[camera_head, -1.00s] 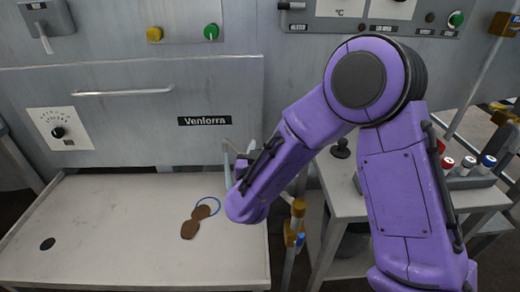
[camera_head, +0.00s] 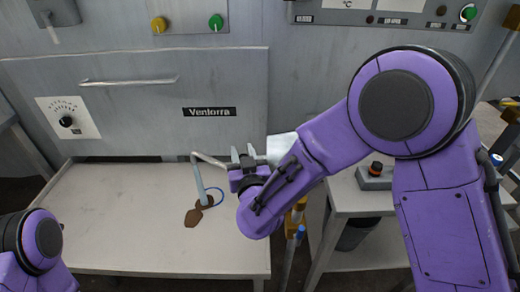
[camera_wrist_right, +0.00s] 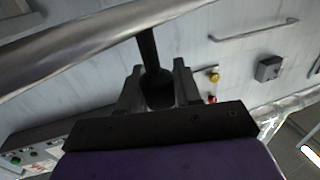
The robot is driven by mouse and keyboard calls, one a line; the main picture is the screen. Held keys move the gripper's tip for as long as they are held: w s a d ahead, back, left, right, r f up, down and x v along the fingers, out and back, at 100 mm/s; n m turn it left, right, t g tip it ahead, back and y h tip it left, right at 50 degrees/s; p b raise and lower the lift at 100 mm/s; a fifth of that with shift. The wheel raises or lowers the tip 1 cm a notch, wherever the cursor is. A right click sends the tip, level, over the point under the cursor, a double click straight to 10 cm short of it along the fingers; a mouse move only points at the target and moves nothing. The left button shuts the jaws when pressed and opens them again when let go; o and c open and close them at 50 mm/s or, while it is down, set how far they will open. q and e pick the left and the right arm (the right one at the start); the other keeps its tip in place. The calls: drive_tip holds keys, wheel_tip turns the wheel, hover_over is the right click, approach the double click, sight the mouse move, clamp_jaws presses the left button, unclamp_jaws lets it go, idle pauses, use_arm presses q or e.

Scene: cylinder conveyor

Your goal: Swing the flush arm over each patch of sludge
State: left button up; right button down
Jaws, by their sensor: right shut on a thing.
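The flush arm (camera_head: 201,178) is a bent grey pipe over the pale tray (camera_head: 120,215). Its down-turned end stands over brown sludge in the head view. One sludge patch (camera_head: 193,217) lies just nearer than the pipe end, and another (camera_head: 208,202) is partly behind it. A thin blue ring (camera_head: 218,188) shows beside them. My right gripper (camera_head: 242,160) is at the pipe's right end. In the right wrist view its fingers (camera_wrist_right: 157,88) are shut around a dark upright handle (camera_wrist_right: 149,52) joined to the grey pipe (camera_wrist_right: 90,38). My left gripper is out of view.
A grey machine wall with a Venlorra label (camera_head: 209,112) and a long handle (camera_head: 128,81) rises behind the tray. A side table (camera_head: 350,202) with a red-topped control (camera_head: 376,170) stands right. The tray's left part is clear of sludge.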

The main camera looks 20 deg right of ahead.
drive_tip(key=c, duration=0.9)
unclamp_jaws()
drive_tip(key=shift+o, duration=0.2)
drive_tip(key=s, duration=1)
drive_tip(key=shift+s+a, duration=0.25)
drive_tip(key=shift+a, duration=0.15)
